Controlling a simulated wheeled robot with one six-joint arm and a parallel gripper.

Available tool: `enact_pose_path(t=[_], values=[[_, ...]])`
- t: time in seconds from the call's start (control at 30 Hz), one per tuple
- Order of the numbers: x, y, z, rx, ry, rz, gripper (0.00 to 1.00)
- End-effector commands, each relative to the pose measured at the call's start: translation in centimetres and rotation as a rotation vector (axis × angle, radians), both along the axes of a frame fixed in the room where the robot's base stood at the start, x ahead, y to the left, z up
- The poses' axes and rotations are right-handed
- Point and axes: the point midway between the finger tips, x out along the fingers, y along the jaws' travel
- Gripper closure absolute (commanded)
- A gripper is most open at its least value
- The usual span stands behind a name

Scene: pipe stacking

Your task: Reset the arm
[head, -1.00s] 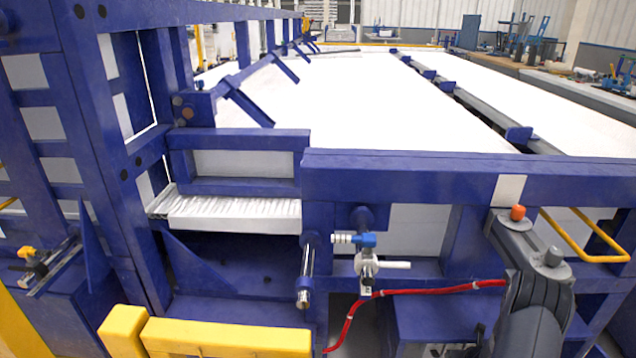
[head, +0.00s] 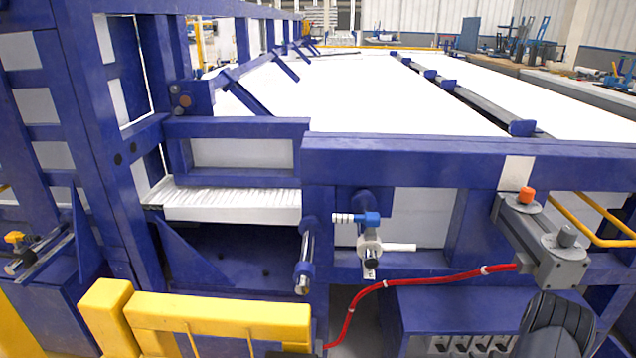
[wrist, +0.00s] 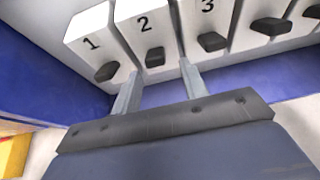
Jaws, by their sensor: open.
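My gripper (wrist: 158,80) shows in the wrist view with its two grey fingers apart and nothing between them. The fingertips point at a row of white blocks numbered 1, 2 and 3, each with a black switch. The number 2 block (wrist: 147,30) lies between and just beyond the fingers; I cannot tell whether they touch it. In the head view, part of my dark arm (head: 556,325) shows at the bottom right, and my gripper is hidden there. The switch row (head: 470,345) shows low in the head view, cut by the bottom edge.
A blue steel frame (head: 460,160) spans the front. A grey box (head: 545,240) with an orange knob is mounted on it above my arm. A red hose (head: 420,280), a valve with a blue handle (head: 368,218) and yellow rails (head: 220,312) are nearby. A white table lies behind.

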Motion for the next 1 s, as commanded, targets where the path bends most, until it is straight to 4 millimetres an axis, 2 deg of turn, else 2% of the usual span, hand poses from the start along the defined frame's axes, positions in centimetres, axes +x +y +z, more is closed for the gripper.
enact_pose_path(t=[0.03, 0.7, 0.77, 1.0], values=[[-0.1, 0.0, -0.6, 0.000, -0.024, 0.000, 0.58], [0.1, 0.1, -3.0, -0.026, -0.449, 0.001, 0.58], [-1.1, -0.1, -2.3, -0.026, -0.450, -0.004, 0.58], [-4.5, 0.2, -2.4, -0.025, -0.447, -0.002, 0.58]])
